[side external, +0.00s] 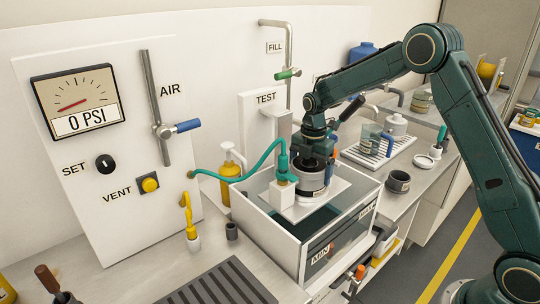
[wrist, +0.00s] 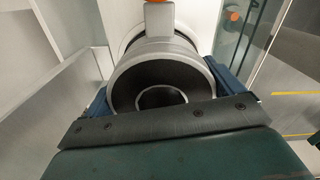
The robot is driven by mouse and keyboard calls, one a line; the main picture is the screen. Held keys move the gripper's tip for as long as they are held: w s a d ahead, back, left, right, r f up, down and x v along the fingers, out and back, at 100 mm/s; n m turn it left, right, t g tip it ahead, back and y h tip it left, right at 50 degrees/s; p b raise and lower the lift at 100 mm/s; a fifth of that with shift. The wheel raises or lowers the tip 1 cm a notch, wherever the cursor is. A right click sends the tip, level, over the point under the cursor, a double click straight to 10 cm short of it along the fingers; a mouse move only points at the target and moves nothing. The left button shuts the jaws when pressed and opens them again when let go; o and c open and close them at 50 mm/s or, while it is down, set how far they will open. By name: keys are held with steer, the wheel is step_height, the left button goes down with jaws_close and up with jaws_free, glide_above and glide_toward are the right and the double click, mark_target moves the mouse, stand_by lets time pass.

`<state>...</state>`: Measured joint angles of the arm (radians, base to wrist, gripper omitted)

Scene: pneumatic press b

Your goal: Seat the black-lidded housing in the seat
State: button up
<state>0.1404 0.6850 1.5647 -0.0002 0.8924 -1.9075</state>
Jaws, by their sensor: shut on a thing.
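The black-lidded housing (side external: 311,182) is a grey cylinder with a dark upper part, upright inside the open-topped tank (side external: 345,214). My gripper (side external: 313,160) is above it and shut on it, hiding most of its top. In the wrist view, the housing (wrist: 190,62) is a grey ring around a dark recessed face, with blue jaw pads on both sides. A pale plate (side external: 336,187) shows around and below the housing. The seat is hidden beneath the housing, so I cannot tell whether the housing touches it.
A white block (side external: 283,196) with a teal connector (side external: 283,160) and hose stands close left of the housing. A dark cup (side external: 398,182) stands right of the tank. A gauge (side external: 78,100) reads 0 PSI. A slotted dark mat (side external: 218,286) lies in front.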

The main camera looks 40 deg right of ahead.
steer(key=o, duration=1.1)
steer(key=shift+f, duration=0.15)
steer(key=shift+o, duration=0.2)
steer(key=shift+r, duration=0.2)
step_height(320, 180, up, 13)
steer(key=shift+f, duration=0.1)
steer(key=shift+r, duration=0.4)
